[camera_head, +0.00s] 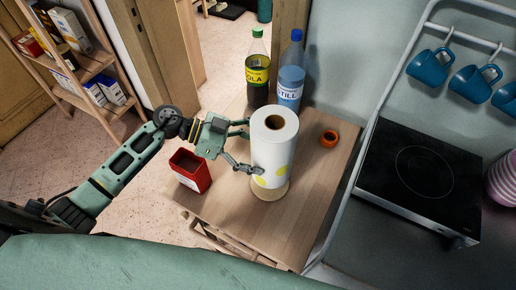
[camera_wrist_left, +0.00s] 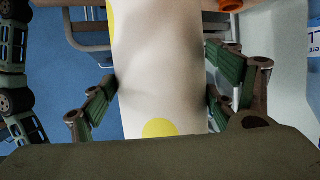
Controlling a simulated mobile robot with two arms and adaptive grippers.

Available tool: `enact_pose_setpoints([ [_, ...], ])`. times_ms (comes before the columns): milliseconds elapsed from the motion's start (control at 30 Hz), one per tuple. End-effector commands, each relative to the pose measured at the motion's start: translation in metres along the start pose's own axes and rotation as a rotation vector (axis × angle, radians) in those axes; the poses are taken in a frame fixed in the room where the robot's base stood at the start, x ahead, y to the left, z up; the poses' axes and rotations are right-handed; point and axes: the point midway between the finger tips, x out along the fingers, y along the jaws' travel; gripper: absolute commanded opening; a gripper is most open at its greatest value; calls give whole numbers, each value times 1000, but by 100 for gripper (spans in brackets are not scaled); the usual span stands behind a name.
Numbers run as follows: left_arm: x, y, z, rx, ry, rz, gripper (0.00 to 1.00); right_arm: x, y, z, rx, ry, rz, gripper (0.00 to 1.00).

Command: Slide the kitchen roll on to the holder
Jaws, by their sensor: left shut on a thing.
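The white kitchen roll (camera_head: 275,150) with yellow dots stands upright, or nearly so, at the middle of the wooden cabinet top. A round pale wooden base of the holder (camera_head: 270,193) shows under its lower end. The roll hides the rest of the holder, and I cannot tell whether the roll touches the base. A brown opening shows at the roll's top. My left gripper (camera_head: 253,147) is shut on the roll from the left. In the left wrist view the roll (camera_wrist_left: 160,70) fills the space between the two fingers. My right gripper is not in view.
A cola bottle (camera_head: 257,75) and a still water bottle (camera_head: 291,72) stand behind the roll. An orange ring-shaped object (camera_head: 329,139) lies to its right. A red box (camera_head: 190,170) is at the left edge. A black hob (camera_head: 420,180) and hanging blue mugs (camera_head: 430,67) are at the right.

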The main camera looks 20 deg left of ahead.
Motion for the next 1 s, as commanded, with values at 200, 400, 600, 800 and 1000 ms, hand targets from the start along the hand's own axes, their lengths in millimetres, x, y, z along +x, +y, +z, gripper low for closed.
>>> enact_pose_setpoints([
  [200,2,0,6,0,1,-1,48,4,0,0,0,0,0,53],
  [400,5,-1,12,1,1,-1,48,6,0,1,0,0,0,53],
  [600,7,0,17,1,0,0,48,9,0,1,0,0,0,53],
  [800,10,0,23,-1,0,0,48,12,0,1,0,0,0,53],
  [1000,12,0,28,-1,0,-1,48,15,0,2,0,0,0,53],
])
